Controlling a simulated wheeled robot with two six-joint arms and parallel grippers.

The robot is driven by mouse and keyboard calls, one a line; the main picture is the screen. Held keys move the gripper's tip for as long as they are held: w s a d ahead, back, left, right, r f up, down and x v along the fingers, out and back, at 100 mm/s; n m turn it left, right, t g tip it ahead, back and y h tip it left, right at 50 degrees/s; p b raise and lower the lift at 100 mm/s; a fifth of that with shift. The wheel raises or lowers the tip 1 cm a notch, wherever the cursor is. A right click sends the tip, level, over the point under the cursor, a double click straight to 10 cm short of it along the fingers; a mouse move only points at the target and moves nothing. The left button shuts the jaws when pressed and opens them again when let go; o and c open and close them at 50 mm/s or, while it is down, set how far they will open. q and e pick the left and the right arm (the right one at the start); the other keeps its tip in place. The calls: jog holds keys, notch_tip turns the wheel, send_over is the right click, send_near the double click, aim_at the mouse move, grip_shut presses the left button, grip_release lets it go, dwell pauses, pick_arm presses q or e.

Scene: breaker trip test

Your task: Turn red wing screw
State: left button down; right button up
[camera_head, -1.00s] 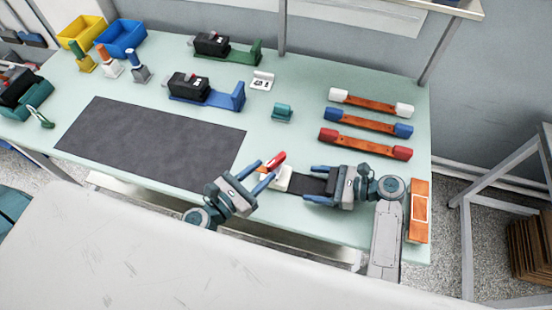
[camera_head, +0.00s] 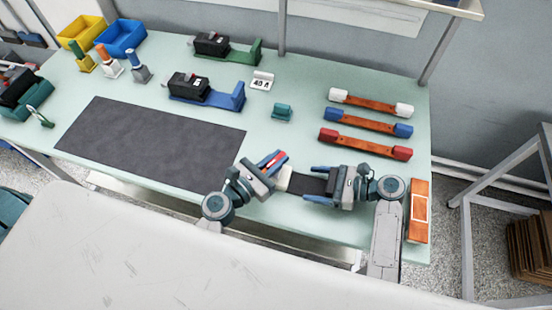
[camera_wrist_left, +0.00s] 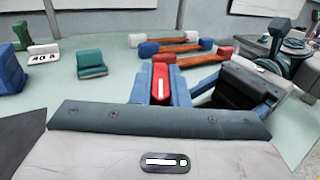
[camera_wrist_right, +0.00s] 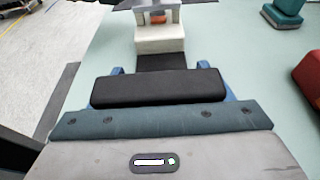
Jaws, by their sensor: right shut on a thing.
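The red wing screw (camera_head: 277,158) stands at the cream end block (camera_head: 285,178) of a black-bodied unit near the table's front edge. In the left wrist view the red screw (camera_wrist_left: 160,78), with a white stripe, lies between my left fingers. My left gripper (camera_head: 272,160) is open around it; contact with the screw is unclear. My right gripper (camera_head: 316,184) is shut on the black body (camera_wrist_right: 158,87), which shows between its fingers in the right wrist view.
A dark mat (camera_head: 150,140) lies to the left. Copper bars with white, blue and red ends (camera_head: 365,145) lie at the right. A teal block (camera_head: 282,112), a 40 A label (camera_head: 262,81) and a blue-based breaker (camera_head: 205,92) stand behind. An orange frame (camera_head: 419,212) lies right.

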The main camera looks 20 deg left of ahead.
pick_arm(q)
jog(key=shift+n+y, duration=0.3)
jog(key=shift+n+t+y, duration=0.5)
jog(key=shift+y, duration=0.4)
jog(key=c, duration=1.4)
grip_release()
jog(key=v, duration=1.2)
jog(key=shift+c, duration=0.3)
